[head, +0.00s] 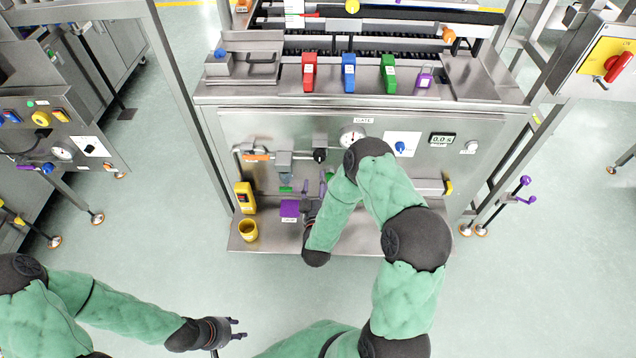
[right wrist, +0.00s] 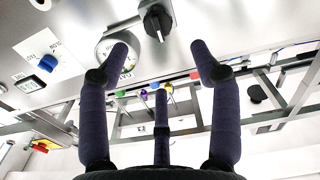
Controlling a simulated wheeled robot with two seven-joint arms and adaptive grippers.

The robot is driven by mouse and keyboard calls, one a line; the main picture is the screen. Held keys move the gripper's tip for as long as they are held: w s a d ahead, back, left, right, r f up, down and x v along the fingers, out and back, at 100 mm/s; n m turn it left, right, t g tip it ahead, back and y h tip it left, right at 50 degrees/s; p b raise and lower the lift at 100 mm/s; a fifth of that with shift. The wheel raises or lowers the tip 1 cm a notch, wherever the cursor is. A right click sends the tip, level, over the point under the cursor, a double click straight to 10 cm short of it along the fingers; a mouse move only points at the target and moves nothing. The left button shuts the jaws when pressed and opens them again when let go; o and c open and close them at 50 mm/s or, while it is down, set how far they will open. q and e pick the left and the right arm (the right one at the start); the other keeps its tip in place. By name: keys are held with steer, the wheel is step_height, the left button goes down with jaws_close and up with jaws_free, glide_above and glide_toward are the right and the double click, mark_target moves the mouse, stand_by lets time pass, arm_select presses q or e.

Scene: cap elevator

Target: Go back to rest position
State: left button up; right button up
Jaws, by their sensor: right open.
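My left gripper (head: 236,329) is at the lower left in the head view, over bare floor and well short of the machine. Its small fingers look spread, with nothing between them. My right arm reaches forward to the front panel of the steel machine (head: 265,122). My right gripper (head: 318,188) is partly hidden behind my own forearm, above the lower shelf. In the right wrist view my right gripper (right wrist: 163,58) has its fingers wide apart and empty. A black knob (right wrist: 156,22) shows beyond the fingers, apart from them.
A yellow cup (head: 248,231), a yellow handheld device (head: 245,197) and a purple block (head: 289,208) are on or above the lower shelf (head: 350,242), near my right gripper. A gauge (head: 351,136) is on the panel.

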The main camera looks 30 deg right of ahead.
steer(key=s+a+f+g+y, duration=0.3)
steer(key=a+f+g+y, duration=0.15)
steer(key=a+f, duration=0.25)
steer(key=s+a+f+g+y, duration=0.3)
steer(key=a+f+y, duration=0.2)
steer(key=a+f, duration=0.15)
steer(key=s+a+f+g+y, duration=0.1)
steer(key=s+a+g+y, duration=0.1)
steer(key=s, duration=0.6)
steer(key=s+a+f+n+g+y, duration=0.1)
steer(key=s+a+g, duration=0.4)
steer(key=s, duration=0.4)
steer(key=shift+s+a+y, duration=0.15)
steer(key=shift+a+y, duration=0.2)
steer(key=shift+a, duration=0.3)
steer(key=shift+d+g, duration=0.1)
steer(key=shift+g, duration=0.15)
